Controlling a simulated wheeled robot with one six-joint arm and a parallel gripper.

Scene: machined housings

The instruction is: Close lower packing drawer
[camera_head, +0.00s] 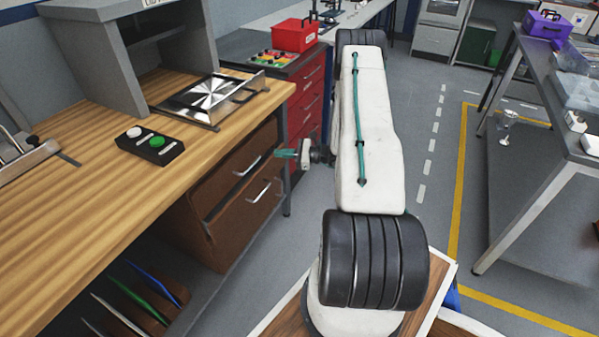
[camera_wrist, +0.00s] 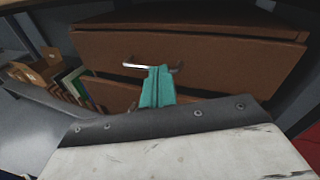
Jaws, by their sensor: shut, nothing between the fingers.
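The lower packing drawer (camera_head: 243,215) is a brown front with a silver handle (camera_head: 260,192), under the wooden bench. It stands out a little, with a dark gap along its top edge. The upper drawer (camera_head: 240,160) sits above it with its own handle. My gripper (camera_head: 279,153) has teal fingers, shut and empty, to the right of the drawer fronts. In the wrist view my fingers (camera_wrist: 158,86) overlap a silver handle (camera_wrist: 151,66) on a brown drawer front (camera_wrist: 215,60). I cannot tell whether they touch it, or which drawer this is.
A red drawer cabinet (camera_head: 305,100) stands behind the bench's far end. A grey leg (camera_head: 286,165) stands beside the brown drawers. My arm crosses the middle of the head view. Open floor (camera_head: 425,150) lies right of it, before a grey table (camera_head: 560,140).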

